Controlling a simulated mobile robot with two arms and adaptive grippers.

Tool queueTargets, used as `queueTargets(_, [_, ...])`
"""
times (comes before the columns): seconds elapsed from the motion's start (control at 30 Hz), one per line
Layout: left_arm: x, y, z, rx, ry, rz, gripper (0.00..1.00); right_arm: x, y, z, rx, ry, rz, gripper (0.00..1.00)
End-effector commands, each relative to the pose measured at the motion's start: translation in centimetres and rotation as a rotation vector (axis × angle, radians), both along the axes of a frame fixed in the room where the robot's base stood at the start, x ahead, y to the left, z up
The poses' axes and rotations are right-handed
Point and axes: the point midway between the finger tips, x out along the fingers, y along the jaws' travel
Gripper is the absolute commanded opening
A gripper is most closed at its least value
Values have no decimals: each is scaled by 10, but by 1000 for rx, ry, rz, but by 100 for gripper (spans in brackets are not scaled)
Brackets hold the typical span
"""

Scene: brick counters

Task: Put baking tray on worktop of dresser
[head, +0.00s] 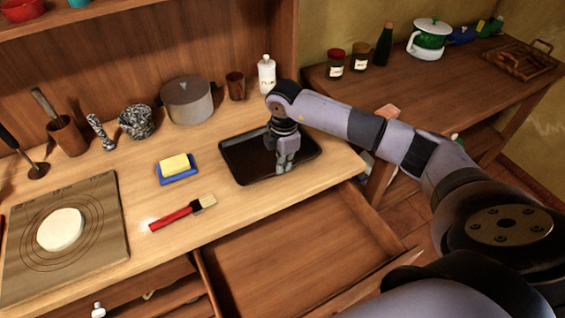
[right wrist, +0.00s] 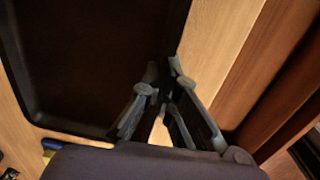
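The black rectangular baking tray (head: 240,165) lies on the light wooden worktop (head: 130,225) of the dresser, behind the open drawer, and looks flat. My right gripper (head: 284,169) points down at the tray's front right part. In the right wrist view the dark tray (right wrist: 90,60) fills the upper left. There the fingers of my right gripper (right wrist: 163,70) converge with their tips close together at the tray's rim, and they look shut on it. The exact contact at the tips is dark and partly hidden. My left gripper is not in view.
The open drawer (head: 300,245) below the tray is empty. A butter dish (head: 178,170), a red-handled brush (head: 183,212) and a board with dough (head: 100,235) lie left. A grey pot (head: 187,100), a cup (head: 235,86) and a white bottle (head: 267,75) stand behind.

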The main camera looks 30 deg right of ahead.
Motion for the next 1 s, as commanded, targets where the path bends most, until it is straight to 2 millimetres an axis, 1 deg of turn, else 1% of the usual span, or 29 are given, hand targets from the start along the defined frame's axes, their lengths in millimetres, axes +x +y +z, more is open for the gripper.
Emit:
queueTargets(0.1, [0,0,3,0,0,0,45,1,0,-7,0,-4,0,0])
queueTargets(0.43, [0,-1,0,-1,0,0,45,1,0,-11,0,-4,0,0])
queueTargets(0.5, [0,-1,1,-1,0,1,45,0,0,-11,0,-2,0,6])
queueTargets(0.77, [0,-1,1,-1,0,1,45,0,0,-11,0,-2,0,24])
queueTargets(0.8, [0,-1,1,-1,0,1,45,0,0,-11,0,-2,0,25])
queueTargets(1.0, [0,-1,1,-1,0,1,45,0,0,-11,0,-2,0,25])
